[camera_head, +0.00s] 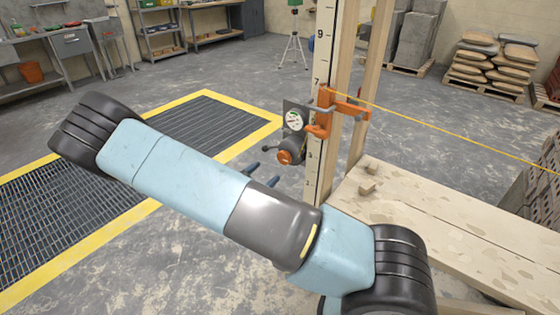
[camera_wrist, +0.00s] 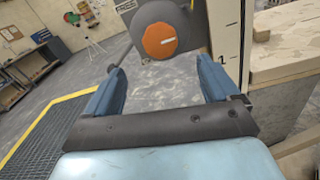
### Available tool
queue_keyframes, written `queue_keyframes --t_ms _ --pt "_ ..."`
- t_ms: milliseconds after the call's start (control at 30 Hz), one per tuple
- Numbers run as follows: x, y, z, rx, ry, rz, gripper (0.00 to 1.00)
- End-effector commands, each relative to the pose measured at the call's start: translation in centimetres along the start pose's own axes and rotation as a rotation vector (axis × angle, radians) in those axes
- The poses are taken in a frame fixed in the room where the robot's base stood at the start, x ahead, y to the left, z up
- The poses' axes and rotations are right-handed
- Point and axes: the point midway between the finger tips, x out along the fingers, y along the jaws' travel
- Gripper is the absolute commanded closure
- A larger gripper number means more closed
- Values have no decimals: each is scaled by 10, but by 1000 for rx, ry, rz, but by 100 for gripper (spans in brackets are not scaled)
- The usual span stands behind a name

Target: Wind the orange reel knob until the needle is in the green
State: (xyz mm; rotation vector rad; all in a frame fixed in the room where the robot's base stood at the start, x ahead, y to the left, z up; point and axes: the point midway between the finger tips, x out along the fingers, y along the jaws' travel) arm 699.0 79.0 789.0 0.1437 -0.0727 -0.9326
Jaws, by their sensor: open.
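The orange reel knob (camera_head: 285,157) sits on a dark reel low on the upright measuring staff. In the wrist view the knob (camera_wrist: 159,40) faces me beyond my jaws, with a pale mark across it. The round dial (camera_head: 294,120) is above the knob, with a white face and a green part; the exact needle position is too small to tell. My gripper (camera_head: 262,174) is left of and below the knob, mostly hidden behind my arm. In the wrist view my gripper (camera_wrist: 152,83) is open, its two blue fingers wide apart with nothing between them, short of the knob.
The staff (camera_head: 320,75) carries an orange clamp (camera_head: 345,106) with a taut yellow line (camera_head: 450,137) running right. A dark lever (camera_head: 267,149) sticks out left of the reel. A wooden plank bench (camera_head: 430,225) stands at right. The floor grating (camera_head: 195,130) is at left.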

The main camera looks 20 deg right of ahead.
Motion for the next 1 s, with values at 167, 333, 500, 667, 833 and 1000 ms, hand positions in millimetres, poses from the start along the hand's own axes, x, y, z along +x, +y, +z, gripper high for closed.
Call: queue_keyframes --t_ms 167,333,500,667,833,1000 --pt "35 -2 0 0 -2 -7 12" --pt "66 -3 1 0 -2 -8 12" --pt "90 -3 0 1 -2 -8 12" --pt "103 -2 0 1 0 -7 12" --pt "108 -3 0 1 0 -7 12" --pt "108 -3 0 1 0 -7 12"
